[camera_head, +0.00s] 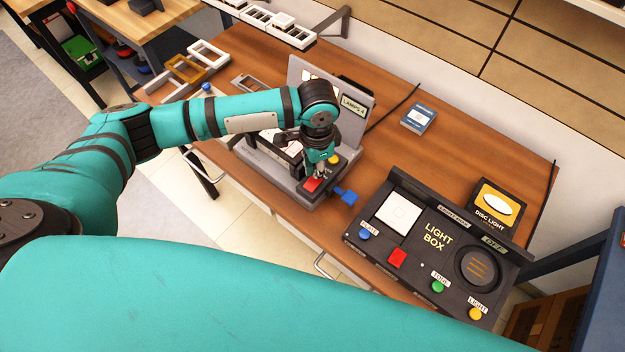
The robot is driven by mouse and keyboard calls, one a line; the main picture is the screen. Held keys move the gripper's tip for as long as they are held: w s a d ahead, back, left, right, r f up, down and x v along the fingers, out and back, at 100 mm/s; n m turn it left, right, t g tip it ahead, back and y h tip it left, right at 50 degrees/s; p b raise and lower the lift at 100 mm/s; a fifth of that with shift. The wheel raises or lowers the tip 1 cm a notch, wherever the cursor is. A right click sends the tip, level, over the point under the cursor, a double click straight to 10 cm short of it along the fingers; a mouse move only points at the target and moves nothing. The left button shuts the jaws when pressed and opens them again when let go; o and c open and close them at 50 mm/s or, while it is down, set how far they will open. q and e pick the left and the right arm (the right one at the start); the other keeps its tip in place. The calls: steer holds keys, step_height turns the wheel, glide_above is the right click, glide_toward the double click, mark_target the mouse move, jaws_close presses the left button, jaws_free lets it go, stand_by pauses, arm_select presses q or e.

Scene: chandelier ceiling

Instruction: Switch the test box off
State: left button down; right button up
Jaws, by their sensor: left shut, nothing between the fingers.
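A grey box (360,108) with an upright back panel, marked with a "LAMPS" sign, stands on the wooden table. No label calling it the test box is readable. On its front right are a red button (312,185) and a yellow button (333,159). My left gripper (320,174) is shut and empty, pointing down right by the red button. I cannot tell whether its fingertips touch the button. My left arm hides much of the box's middle and left side. My right gripper is not in view.
A black light box (437,238), with blue, red, green and yellow buttons, stands to the right. A blue piece (346,196) sits beside the grey box. A disc light carton (495,208) and a small blue carton (418,118) lie behind. My own teal body part fills the foreground.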

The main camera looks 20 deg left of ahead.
arm_select(q)
steer(key=shift+f+b, duration=0.4)
steer(key=shift+f, duration=0.8)
stand_by(0.8)
step_height(320, 180, up, 7)
steer(key=p, duration=0.8)
steer(key=shift+r+p, duration=0.1)
steer(key=shift+p, duration=0.2)
stand_by(0.3)
